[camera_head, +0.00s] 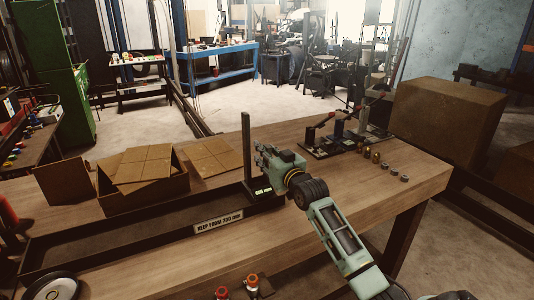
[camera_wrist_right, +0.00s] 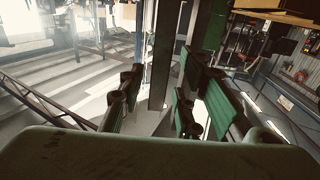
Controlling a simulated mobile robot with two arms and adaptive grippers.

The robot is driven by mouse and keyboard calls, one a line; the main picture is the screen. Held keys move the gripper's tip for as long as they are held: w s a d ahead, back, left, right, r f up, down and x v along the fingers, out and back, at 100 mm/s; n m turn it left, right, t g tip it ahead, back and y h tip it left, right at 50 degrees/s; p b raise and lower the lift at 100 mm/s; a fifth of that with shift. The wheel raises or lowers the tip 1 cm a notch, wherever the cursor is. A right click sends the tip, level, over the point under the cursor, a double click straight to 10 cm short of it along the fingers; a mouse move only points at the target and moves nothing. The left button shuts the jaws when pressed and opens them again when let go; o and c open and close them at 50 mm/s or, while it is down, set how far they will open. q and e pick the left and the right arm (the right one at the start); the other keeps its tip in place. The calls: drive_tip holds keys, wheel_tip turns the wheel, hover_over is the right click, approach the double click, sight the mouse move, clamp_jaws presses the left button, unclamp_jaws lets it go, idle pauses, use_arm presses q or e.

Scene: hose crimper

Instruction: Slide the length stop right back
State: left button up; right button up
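The length stop (camera_head: 247,145) is a dark upright post at the far end of a long dark channel on the wooden bench. A small lit millimetre label (camera_head: 262,190) sits at its foot. My right gripper (camera_head: 265,153) is just right of the post, at about its mid-height. In the right wrist view, the post (camera_wrist_right: 159,60) stands upright between the spread green-padded fingers of my right gripper (camera_wrist_right: 163,95). The fingers look open, with a gap around the post; contact is not clear. My left gripper is not in view.
A "KEEP FROM 330 mm" plate (camera_head: 218,221) is on the channel's front edge. An open cardboard box (camera_head: 145,195) stands behind the channel at left. A black clamp rack (camera_head: 345,140) and several small fittings (camera_head: 384,168) lie to the right. Red-capped items (camera_head: 252,283) are at the front.

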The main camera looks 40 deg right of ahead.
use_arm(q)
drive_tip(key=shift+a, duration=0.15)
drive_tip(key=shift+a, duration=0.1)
use_arm(e)
drive_tip(key=v, duration=1.2)
drive_tip(key=shift+f, duration=0.1)
